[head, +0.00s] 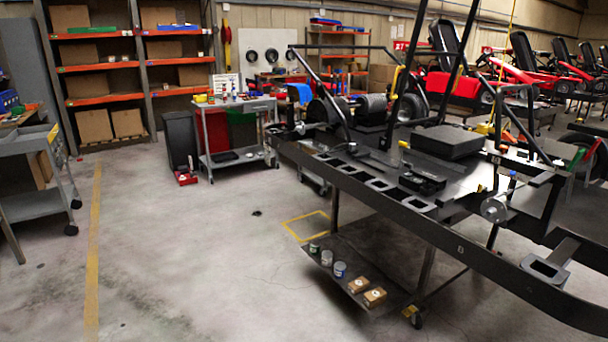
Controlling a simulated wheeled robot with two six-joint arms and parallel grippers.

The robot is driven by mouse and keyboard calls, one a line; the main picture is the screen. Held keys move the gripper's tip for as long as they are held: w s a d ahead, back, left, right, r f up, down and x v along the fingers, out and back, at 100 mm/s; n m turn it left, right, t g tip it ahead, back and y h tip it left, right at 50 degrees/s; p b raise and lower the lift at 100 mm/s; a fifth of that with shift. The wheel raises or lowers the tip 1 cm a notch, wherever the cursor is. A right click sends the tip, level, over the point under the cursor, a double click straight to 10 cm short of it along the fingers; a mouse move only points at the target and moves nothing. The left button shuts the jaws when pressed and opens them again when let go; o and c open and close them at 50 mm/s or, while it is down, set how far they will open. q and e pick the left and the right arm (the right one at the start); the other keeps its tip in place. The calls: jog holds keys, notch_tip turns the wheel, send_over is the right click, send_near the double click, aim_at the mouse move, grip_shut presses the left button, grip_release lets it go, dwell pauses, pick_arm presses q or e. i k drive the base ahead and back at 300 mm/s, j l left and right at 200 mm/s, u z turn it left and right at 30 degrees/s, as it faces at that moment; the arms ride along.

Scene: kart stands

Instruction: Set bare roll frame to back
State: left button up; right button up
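A black kart chassis (375,190) lies on a stand at the right of the head view, running from the middle to the lower right edge. Bare black tubes rise from its far part: a thin bent tube (322,82) on the left and a thicker upright (407,65) that runs out of the top of the picture. These look like a roll frame, but I cannot tell exactly which tubes belong to it or how it is fixed. A flat black box (447,141) sits on the chassis. Neither of my grippers is in view.
A lower shelf (335,270) under the chassis holds cans and small boxes. A grey cart (236,104) stands behind, with orange shelving (95,65) beyond. Another cart (38,140) is at the left edge. The concrete floor (180,260) at left centre is open.

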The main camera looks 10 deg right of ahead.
aim_at(423, 6)
jog(key=i+l+z, duration=0.15)
jog(key=i+z, duration=0.65)
jog(key=i+l+u, duration=0.1)
jog(key=i+l, duration=0.5)
jog(key=i, duration=0.2)
jog(key=z, duration=0.3)
